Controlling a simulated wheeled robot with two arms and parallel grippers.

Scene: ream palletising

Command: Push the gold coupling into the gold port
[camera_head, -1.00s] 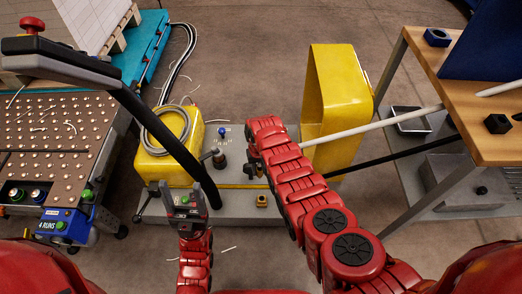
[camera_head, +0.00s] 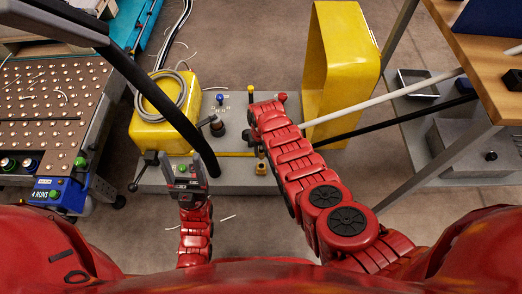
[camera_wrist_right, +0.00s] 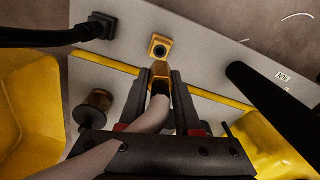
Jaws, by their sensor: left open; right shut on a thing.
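The gold port (camera_wrist_right: 160,46) is a square gold block with a dark round hole, standing on the grey bench top. It also shows in the head view (camera_head: 261,169), near the bench's front edge. My right gripper (camera_wrist_right: 161,88) is shut on the gold coupling (camera_wrist_right: 160,70), which sits on the end of a pale hose. In the wrist view the coupling's tip is just below the port and seems apart from it; the exact gap is unclear. My forearm largely hides this gripper in the head view. My left gripper (camera_head: 184,180) is open and empty near the bench's front left.
A black plug with a cable (camera_wrist_right: 100,26) stands beside the port. A yellow frame (camera_head: 345,70) stands at the bench's right, with the pale hose (camera_head: 390,97) running past it. A yellow box with coiled cable (camera_head: 160,125) is at the left. A dark handle (camera_head: 160,105) crosses the view.

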